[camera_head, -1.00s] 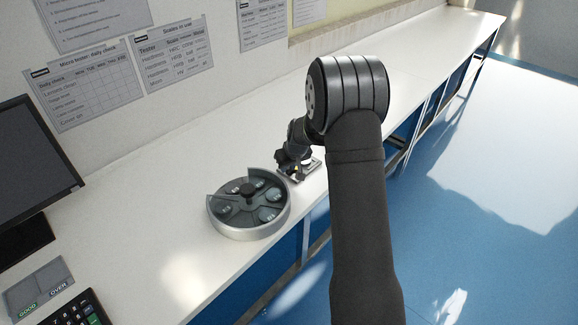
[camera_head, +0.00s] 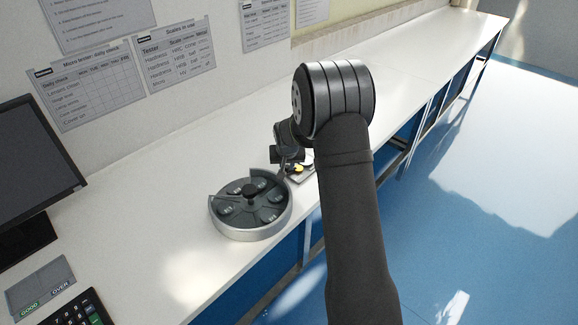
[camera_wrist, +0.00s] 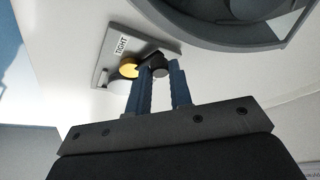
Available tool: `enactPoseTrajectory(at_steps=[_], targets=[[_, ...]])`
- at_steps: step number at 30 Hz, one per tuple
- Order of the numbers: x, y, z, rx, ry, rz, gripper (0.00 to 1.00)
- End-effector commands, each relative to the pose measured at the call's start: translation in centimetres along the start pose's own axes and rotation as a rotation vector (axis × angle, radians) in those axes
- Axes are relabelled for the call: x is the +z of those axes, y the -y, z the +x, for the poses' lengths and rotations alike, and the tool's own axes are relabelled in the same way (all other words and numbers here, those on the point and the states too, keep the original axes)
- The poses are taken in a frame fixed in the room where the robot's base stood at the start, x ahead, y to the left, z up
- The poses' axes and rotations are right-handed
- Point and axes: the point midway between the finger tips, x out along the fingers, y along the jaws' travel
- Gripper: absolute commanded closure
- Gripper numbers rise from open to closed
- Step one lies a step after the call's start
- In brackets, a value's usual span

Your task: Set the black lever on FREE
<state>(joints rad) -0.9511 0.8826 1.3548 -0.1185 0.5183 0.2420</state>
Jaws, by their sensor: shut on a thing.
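The black lever (camera_wrist: 157,59) shows in the wrist view on a small grey plate (camera_wrist: 107,66). Its rounded end lies between the two blue fingers of my gripper (camera_wrist: 161,70), which is shut on it. A yellow round part (camera_wrist: 129,68) sits beside the lever. A white label reading TIGHT (camera_wrist: 121,46) is on the plate near the lever; no FREE label can be read. In the head view, the plate (camera_head: 306,174) and yellow part (camera_head: 297,169) lie at the bench's front edge, partly hidden by my arm.
A round grey tray (camera_head: 251,229) with several dark compartments and a centre knob stands close to the plate. It also fills the top right of the wrist view (camera_wrist: 215,38). A monitor (camera_head: 32,160), a panel marked GOOD and OVER (camera_head: 40,288) and a keypad (camera_head: 78,312) are at left.

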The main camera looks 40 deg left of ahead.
Motion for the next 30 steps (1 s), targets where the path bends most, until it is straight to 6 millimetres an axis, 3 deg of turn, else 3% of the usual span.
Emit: enactPoseTrajectory(at_steps=[18, 30], targets=[[-2.1, 1.0, 0.9, 0.205, -0.001, 0.494, 1.0], [-3.0, 0.9, 1.3, 0.291, 0.001, 0.702, 1.0]])
